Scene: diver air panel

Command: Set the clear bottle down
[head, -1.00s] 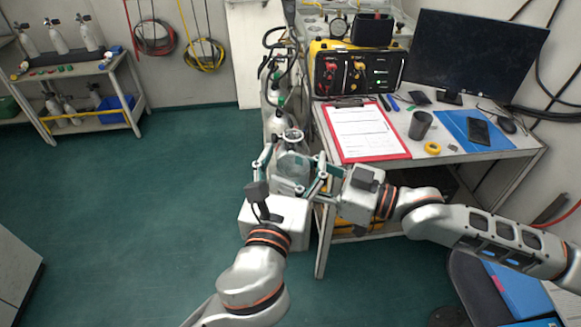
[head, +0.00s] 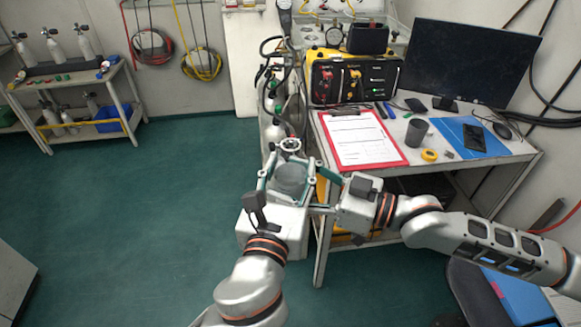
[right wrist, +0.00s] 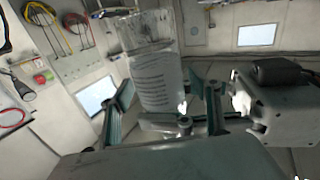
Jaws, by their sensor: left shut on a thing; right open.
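The clear bottle (head: 290,180) is a see-through cylinder held in the air left of the workbench. My left gripper (head: 286,172) is shut on it, with its fingers on either side. My right gripper (head: 319,190) is open beside the bottle, on its right in the head view. In the right wrist view the bottle (right wrist: 155,70) stands tilted, with printed lines on its side. The right gripper's spread fingers (right wrist: 167,100) show on either side of its lower part there; whether they touch it cannot be told. The left gripper's body (right wrist: 275,100) is at the right. The bottle's base is hidden.
The workbench (head: 470,172) carries a red clipboard (head: 362,140), a grey mug (head: 417,131), yellow tape (head: 429,155), a blue mat (head: 450,130), a monitor (head: 470,62) and a yellow case (head: 355,78). Gas cylinders (head: 272,130) stand left of it. Green floor is clear at left.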

